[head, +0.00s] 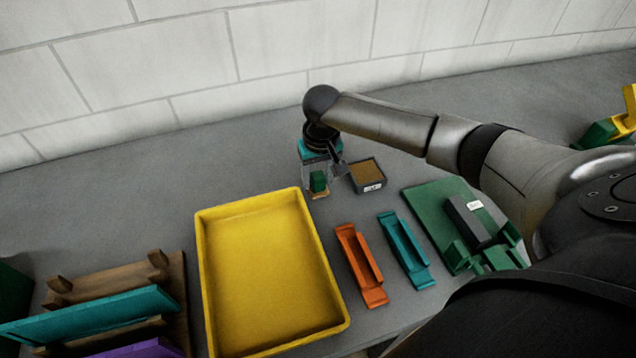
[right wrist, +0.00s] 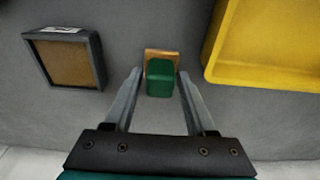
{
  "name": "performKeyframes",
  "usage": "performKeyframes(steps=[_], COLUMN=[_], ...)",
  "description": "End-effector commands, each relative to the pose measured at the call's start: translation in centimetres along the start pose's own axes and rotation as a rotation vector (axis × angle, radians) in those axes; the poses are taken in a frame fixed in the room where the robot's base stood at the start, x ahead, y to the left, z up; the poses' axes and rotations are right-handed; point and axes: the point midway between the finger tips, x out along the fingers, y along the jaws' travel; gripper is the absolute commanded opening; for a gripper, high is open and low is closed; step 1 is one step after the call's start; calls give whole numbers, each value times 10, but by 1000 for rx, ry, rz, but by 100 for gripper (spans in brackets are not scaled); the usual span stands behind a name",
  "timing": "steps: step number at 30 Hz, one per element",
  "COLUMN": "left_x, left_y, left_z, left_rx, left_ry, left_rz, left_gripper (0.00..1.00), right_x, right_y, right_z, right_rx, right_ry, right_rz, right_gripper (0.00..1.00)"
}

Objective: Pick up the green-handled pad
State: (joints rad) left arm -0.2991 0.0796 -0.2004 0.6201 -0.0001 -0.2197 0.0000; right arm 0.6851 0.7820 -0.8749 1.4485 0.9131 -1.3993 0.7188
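The green-handled pad (head: 318,184) stands on the grey table, just right of the yellow tray's far corner. In the right wrist view it shows as a green handle block (right wrist: 160,78) on a tan base (right wrist: 161,54). My right gripper (head: 322,185) is above and around it, pointing down. In the right wrist view the right gripper's fingers (right wrist: 160,76) are open, one on each side of the green handle, with gaps showing. My left gripper is in neither view.
A yellow tray (head: 203,270) lies left of the pad. A grey-framed box with a brown inside (head: 367,174) sits close on the right. Orange (head: 362,265) and teal (head: 405,250) holders and a green board (head: 425,205) lie nearer. A wooden rack (head: 175,280) stands left. A block wall (head: 260,50) is behind.

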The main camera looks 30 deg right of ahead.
Motion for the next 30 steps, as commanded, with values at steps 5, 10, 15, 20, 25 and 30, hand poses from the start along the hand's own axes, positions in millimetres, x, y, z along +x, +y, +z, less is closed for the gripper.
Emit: performKeyframes(steps=[5,10,15,20,25,30], left_x=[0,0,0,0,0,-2], left_y=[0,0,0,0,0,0], left_z=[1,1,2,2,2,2], left_rx=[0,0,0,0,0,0], left_ry=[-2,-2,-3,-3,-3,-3], left_rz=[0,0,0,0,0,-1], left_gripper=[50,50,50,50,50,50], right_x=[0,0,0,0,-1,-9], right_y=[0,0,0,0,0,0], right_z=[0,0,0,0,0,-2], right_rx=[0,0,0,0,0,0], right_ry=[0,0,0,0,0,1], right_rz=[0,0,0,0,0,-1], right_gripper=[34,15,0,0,0,0])
